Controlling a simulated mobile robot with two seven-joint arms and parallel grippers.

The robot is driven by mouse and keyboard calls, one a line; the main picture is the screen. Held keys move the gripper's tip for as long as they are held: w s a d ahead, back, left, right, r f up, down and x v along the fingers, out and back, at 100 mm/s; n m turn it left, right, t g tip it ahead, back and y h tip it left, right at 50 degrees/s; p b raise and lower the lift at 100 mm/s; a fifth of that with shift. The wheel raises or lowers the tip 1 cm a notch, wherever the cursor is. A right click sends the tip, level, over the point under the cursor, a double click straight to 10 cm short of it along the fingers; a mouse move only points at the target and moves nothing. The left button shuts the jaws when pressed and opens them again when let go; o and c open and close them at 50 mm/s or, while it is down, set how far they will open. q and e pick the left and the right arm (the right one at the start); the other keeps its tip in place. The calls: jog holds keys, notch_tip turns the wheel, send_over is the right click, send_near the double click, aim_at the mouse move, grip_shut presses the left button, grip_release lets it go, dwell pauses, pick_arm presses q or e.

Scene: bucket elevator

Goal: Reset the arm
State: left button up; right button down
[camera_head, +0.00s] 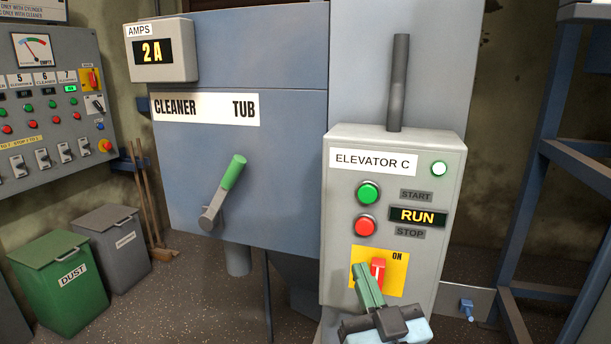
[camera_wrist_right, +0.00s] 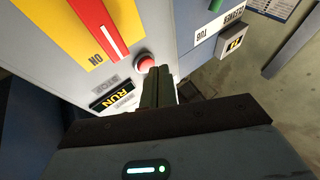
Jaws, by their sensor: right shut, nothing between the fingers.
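My right gripper (camera_head: 363,273) is shut and empty in front of the Elevator C control box (camera_head: 338,228), low on its face. In the head view its green-grey fingers overlap the yellow plate (camera_head: 398,258) and partly cover the red switch handle (camera_head: 379,266), which points to ON. In the right wrist view the closed fingers (camera_wrist_right: 160,74) appear beside the red stop button (camera_wrist_right: 145,63), and the red handle (camera_wrist_right: 98,25) is apart from them. Whether the fingers touch the box is unclear. My left gripper is in neither view.
The box has a green button (camera_head: 368,192), a lit white lamp (camera_head: 439,168) and a RUN display (camera_head: 418,216). The Cleaner Tub (camera_head: 290,160) with a green-gripped lever (camera_head: 232,172) stands left. A blue frame (camera_head: 545,190) stands right. Bins (camera_head: 62,285) and a panel (camera_head: 50,110) are far left.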

jog(key=s+d+f+g+h+p, duration=0.1)
jog(key=s+d+f+g, duration=0.2)
jog(key=f, duration=0.9)
jog(key=s+d+f+g+p, duration=0.1)
jog(key=s+f+g, duration=0.3)
jog(key=f, duration=0.8)
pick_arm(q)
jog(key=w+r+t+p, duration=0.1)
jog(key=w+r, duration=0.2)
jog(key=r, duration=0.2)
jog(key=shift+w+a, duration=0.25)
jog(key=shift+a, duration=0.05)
pick_arm(e)
jog(key=s+d+f+g, duration=0.2)
jog(key=s+f, duration=0.6)
jog(key=s, duration=0.4)
jog(key=s+d+f+g, duration=0.3)
jog(key=s+f, duration=0.6)
jog(key=s, duration=0.4)
jog(key=shift+d+g+h, duration=0.3)
jog(key=shift+g+h, duration=0.1)
jog(key=shift+g, duration=0.1)
jog(key=shift+s+f, duration=0.1)
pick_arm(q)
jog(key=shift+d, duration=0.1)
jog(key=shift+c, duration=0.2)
